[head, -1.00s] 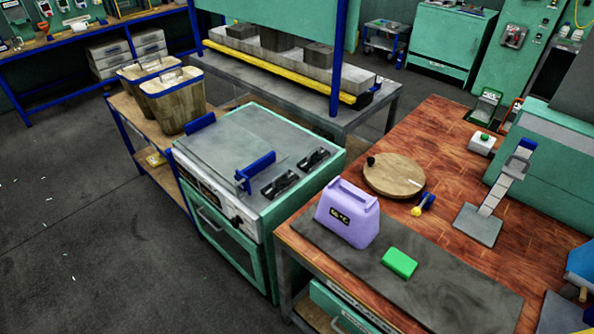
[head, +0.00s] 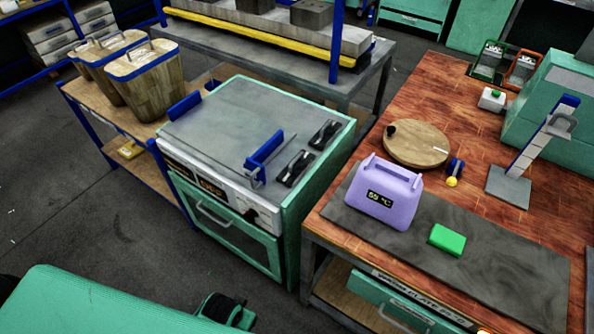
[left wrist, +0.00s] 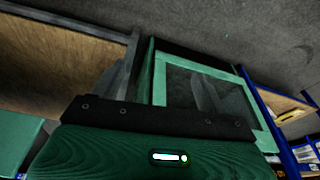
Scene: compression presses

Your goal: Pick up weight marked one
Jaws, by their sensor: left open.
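I cannot make out a weight with a readable "one" mark in either view. Dark grey blocks (head: 312,13) sit on a long pale slab at the top of the head view, with no mark legible. My left arm shows as a green link at the lower left of the head view, its fingers not clearly visible there. My right gripper is not in view.
A wooden bench (head: 440,100) at the right holds a purple case (head: 385,194) reading about 59 °C, a green block (head: 447,240), a round board (head: 416,143) and a stand (head: 508,186). A green-framed machine (head: 245,130) and wooden bins (head: 145,80) stand left of it.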

